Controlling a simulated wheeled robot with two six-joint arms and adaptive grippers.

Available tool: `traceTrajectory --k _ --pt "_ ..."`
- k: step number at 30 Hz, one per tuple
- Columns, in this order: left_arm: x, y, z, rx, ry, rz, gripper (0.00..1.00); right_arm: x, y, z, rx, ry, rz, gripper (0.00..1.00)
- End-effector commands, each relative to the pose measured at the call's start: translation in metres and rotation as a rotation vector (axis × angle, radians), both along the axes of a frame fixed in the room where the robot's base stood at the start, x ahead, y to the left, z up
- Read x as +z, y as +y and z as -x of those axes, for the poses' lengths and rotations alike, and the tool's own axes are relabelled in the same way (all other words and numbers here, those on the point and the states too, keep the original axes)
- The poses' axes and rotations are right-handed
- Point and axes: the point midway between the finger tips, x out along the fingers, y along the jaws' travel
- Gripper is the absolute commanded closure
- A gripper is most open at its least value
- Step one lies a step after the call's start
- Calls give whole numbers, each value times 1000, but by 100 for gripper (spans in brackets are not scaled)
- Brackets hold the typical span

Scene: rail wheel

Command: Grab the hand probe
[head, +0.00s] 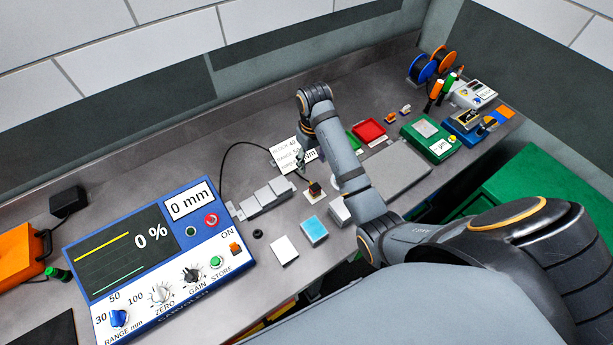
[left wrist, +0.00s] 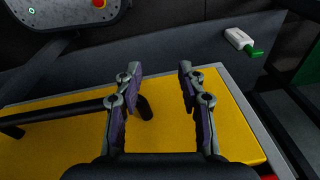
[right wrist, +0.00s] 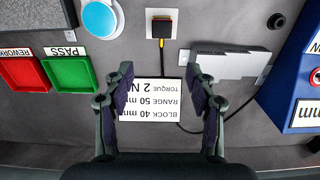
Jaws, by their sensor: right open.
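The hand probe (head: 314,188) is a small dark block on a white square pad (right wrist: 152,15) on the bench. In the right wrist view the probe (right wrist: 161,25) has a yellow part at its near end and a dark cable. My right gripper (right wrist: 159,82) is open and empty, over a white instruction card (right wrist: 150,98), with the probe ahead of its fingertips. In the head view the right gripper (head: 301,168) is small, just behind the probe. My left gripper (left wrist: 159,78) is open and empty, away from the bench top, and does not show in the head view.
A blue gauge unit (head: 150,255) stands at the left. Red (head: 369,130) and green (right wrist: 69,73) trays are beyond. The cable loops behind the blocks.

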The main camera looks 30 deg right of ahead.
Motion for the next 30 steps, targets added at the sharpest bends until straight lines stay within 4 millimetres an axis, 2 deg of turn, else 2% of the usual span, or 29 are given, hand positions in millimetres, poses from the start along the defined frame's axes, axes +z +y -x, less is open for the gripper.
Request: traceTrajectory --k 5,10,11,14,17,21,25,30 --pt "-13 0 35 2 51 0 60 -10 0 1 0 1 0 43" --pt "-43 0 69 3 100 0 60 -38 0 1 0 0 0 43" --pt "-33 0 71 4 102 0 60 -37 0 2 -1 3 0 43" --pt "-30 -1 64 4 92 1 60 -50 0 2 -1 2 0 43" --pt "-28 -1 41 2 58 1 60 -53 0 2 0 -1 1 43" --pt "-11 -2 18 0 23 2 60 -64 0 7 -1 5 1 43" --pt "-2 -1 22 1 30 2 60 -88 -1 10 -1 3 0 43" --pt "-2 -1 46 3 65 1 60 -104 -1 10 -1 0 1 43"
